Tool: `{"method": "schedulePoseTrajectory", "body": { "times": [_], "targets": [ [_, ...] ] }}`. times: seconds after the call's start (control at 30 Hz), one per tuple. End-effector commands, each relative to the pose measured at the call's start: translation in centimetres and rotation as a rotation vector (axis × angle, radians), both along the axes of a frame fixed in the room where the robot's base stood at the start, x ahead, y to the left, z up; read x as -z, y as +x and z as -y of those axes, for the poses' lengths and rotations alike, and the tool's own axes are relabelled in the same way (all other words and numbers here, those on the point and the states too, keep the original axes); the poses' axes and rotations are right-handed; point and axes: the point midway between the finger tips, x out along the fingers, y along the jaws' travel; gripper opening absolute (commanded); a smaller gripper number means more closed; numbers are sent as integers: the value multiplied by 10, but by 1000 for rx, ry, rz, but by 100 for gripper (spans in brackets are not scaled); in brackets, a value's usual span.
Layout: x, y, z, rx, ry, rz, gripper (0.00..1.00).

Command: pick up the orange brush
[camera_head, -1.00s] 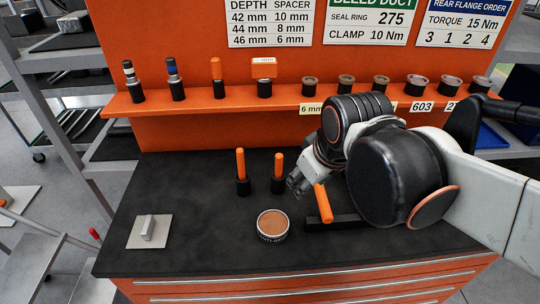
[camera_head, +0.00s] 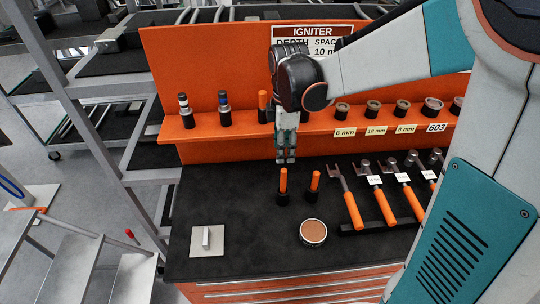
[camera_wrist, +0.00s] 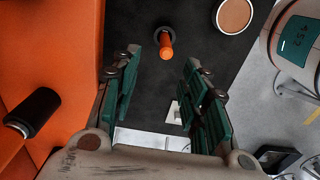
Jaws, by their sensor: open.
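Two upright orange handles stand in black holders on the dark bench top in the head view, a left one (camera_head: 283,181) and a right one (camera_head: 315,182). Their bristles are hidden, so I cannot tell from shape which is the orange brush. My gripper (camera_head: 286,155) hangs pointing down just above and behind the left handle. In the wrist view my gripper (camera_wrist: 160,90) is open and empty. One orange handle (camera_wrist: 166,46) in its black holder shows beyond the fingertips, apart from them.
A round tin with brown content (camera_head: 313,233) stands in front of the handles. Orange-handled wrenches (camera_head: 384,206) lie to the right. A pale plate with a grey block (camera_head: 207,240) lies at left. The orange shelf (camera_head: 222,147) with several items is close behind my gripper.

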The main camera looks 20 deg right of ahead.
Motion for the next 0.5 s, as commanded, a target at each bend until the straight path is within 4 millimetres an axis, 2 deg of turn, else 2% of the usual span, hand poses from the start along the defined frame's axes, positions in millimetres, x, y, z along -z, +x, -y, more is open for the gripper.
{"method": "schedulePoseTrajectory", "body": {
  "times": [0.3, 0.5],
  "targets": [
    [57, -1, 0, -3, 0, -1, 41],
    [80, -1, 0, -2, 0, -1, 41]
  ]
}}
